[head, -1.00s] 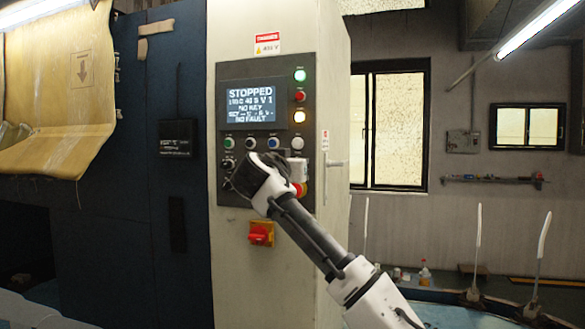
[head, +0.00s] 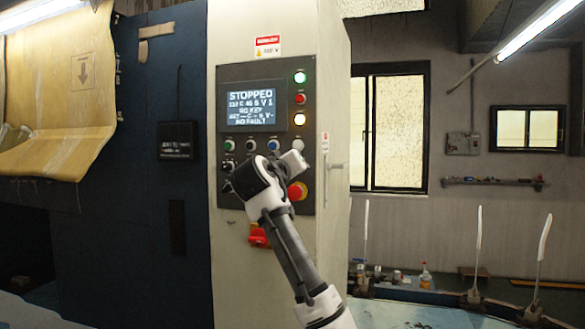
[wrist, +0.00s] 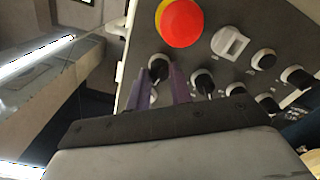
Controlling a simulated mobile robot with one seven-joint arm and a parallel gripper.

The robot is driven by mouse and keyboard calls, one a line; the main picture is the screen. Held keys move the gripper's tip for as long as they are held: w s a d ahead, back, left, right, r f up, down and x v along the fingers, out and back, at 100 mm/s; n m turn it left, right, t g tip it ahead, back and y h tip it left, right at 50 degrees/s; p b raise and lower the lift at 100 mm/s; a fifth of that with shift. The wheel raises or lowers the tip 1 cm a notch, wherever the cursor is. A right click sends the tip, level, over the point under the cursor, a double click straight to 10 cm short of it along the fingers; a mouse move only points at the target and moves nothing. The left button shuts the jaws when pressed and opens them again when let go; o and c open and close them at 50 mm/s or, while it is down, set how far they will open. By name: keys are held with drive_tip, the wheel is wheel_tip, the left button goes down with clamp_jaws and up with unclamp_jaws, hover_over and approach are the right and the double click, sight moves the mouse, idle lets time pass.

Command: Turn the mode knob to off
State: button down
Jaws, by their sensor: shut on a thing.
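The control panel (head: 308,130) is on the pale cabinet in the head view, with a lit display (head: 251,106) whose top line reads STOPPED. My gripper (wrist: 163,80) is at the panel's lower part. In the wrist view its two purple fingers stand on either side of a black knob (wrist: 158,67) and are shut on it. I cannot read that knob's label, nor tell its exact setting. Another black knob (wrist: 203,81) is just right of the fingers in the wrist view. In the head view, my wrist hides the gripped knob and the fingertips.
A red emergency button (head: 297,191) on yellow sits close to my wrist; it also shows in the wrist view (wrist: 182,22). A white switch (wrist: 230,42) is beside it. A red rotary switch (head: 258,236) sits below the panel, partly behind my arm.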

drive_tip(key=shift+n, duration=1.1)
drive_tip(key=c, duration=1.3)
unclamp_jaws()
drive_tip(key=shift+o, duration=0.2)
wheel_tip(320, 180, up, 20)
drive_tip(key=p, duration=0.3)
